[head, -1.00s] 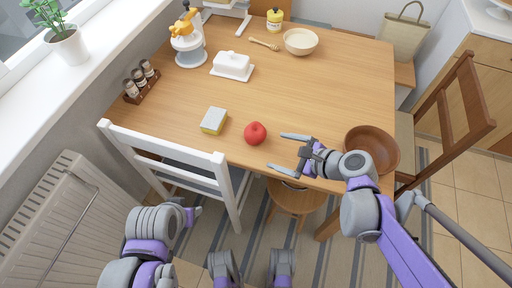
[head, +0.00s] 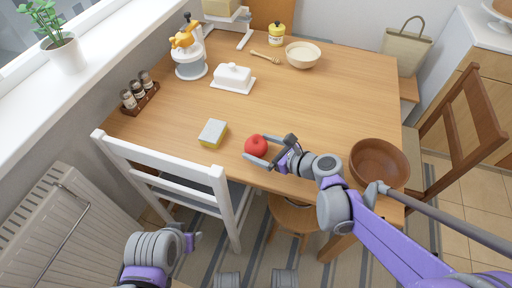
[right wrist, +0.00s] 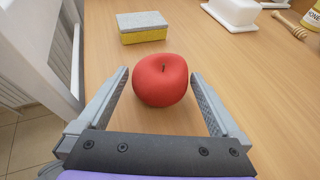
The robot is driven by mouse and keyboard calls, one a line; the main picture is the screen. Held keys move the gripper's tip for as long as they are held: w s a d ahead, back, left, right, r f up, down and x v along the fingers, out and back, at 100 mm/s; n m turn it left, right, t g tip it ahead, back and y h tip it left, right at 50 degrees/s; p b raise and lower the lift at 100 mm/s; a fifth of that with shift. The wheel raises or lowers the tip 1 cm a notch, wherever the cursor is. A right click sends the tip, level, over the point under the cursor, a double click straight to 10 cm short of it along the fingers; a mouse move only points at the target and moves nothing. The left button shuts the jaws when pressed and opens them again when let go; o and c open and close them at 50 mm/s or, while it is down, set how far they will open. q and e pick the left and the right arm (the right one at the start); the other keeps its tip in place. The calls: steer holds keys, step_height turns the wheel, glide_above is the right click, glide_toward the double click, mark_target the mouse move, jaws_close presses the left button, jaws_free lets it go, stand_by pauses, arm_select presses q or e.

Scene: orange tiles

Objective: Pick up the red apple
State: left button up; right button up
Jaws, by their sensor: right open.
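The red apple (head: 256,146) stands on the wooden table near its front edge, right of the sponge. In the right wrist view the apple (right wrist: 160,80) sits between the far parts of the two open fingers, with a small gap on each side. My right gripper (head: 267,149) is open, its fingers on either side of the apple in the head view. It also shows in the right wrist view (right wrist: 160,88). My left arm shows at the bottom left of the head view, below the table edge; its gripper (head: 193,241) is too small to judge.
A yellow and grey sponge (head: 213,133) lies left of the apple. A brown wooden bowl (head: 378,165) stands at the right table edge near my right arm. A white chair (head: 165,170) stands at the front left. The table's middle is clear.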

steer(key=shift+x, duration=1)
steer(key=c, duration=1.3)
